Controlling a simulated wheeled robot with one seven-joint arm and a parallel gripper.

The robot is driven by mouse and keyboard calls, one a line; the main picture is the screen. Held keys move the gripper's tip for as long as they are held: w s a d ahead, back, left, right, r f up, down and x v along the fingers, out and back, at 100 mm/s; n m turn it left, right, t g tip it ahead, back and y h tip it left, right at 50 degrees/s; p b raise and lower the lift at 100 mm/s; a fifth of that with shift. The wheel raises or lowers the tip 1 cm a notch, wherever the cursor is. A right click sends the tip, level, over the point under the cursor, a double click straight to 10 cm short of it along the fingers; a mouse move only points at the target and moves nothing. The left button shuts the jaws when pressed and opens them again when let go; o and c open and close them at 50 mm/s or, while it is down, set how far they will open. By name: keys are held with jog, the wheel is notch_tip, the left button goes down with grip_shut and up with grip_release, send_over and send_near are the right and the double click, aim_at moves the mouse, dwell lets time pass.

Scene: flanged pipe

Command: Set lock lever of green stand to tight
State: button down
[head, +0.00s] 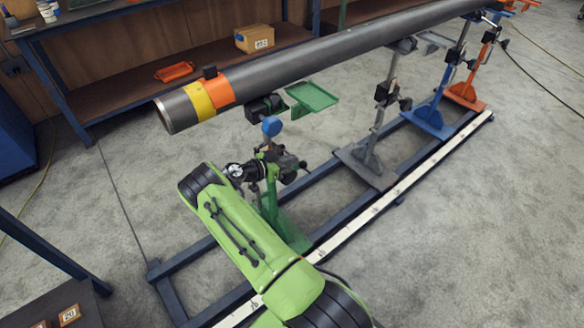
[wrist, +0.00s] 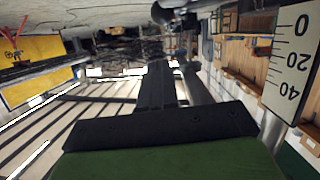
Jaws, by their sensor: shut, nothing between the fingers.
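The green stand (head: 290,236) stands on the rail frame under the near end of the pipe, with its lower part partly behind my arm. A blue round knob (head: 271,127) shows near its top; I cannot tell whether it belongs to the lock lever. My gripper (head: 292,166) is at the stand's upper post, below and right of the knob, and its contact with the stand is unclear. In the wrist view the dark fingers (wrist: 158,85) are together with nothing between them. The lever's setting cannot be made out.
The long grey pipe (head: 330,50) with yellow and orange bands runs above. A green tray (head: 312,97) juts out beside the stand's top. Grey (head: 368,165), blue (head: 428,122) and orange (head: 467,95) stands follow along the rail. Open floor lies at right.

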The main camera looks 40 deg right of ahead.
jog(key=p+v, duration=0.1)
jog(key=v, duration=0.8)
jog(key=shift+f, duration=0.25)
jog(key=shift+a+r, duration=0.1)
